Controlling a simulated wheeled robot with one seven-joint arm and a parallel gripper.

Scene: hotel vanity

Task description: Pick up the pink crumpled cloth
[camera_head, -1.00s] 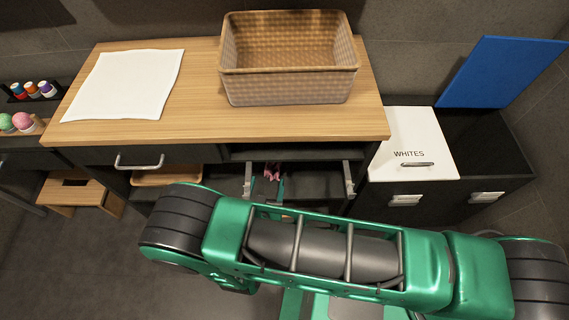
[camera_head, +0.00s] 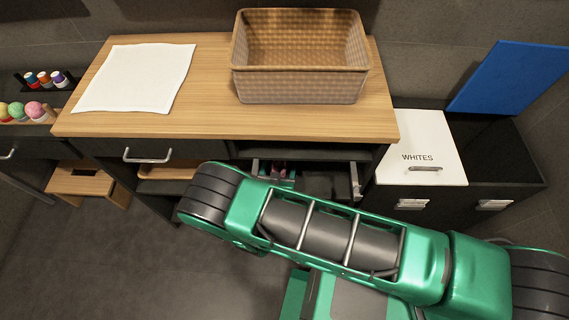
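A small patch of pink (camera_head: 279,168), which looks like the crumpled cloth, shows in the dark open drawer under the wooden counter. Most of it is hidden behind my arm and the counter edge. My arm crosses in front of the drawer, its near-left joint just below the pink patch. A small green piece beside the pink may be part of my gripper. My fingertips cannot be made out, and I cannot tell whether they touch the cloth.
The wooden counter (camera_head: 210,122) holds a white cloth (camera_head: 138,78) and a woven basket (camera_head: 300,85). A closed drawer with a handle (camera_head: 147,155) is to the left. A wooden stool (camera_head: 88,184) stands on the floor. A bin labelled WHITES (camera_head: 420,140) and a blue panel (camera_head: 508,78) are at right.

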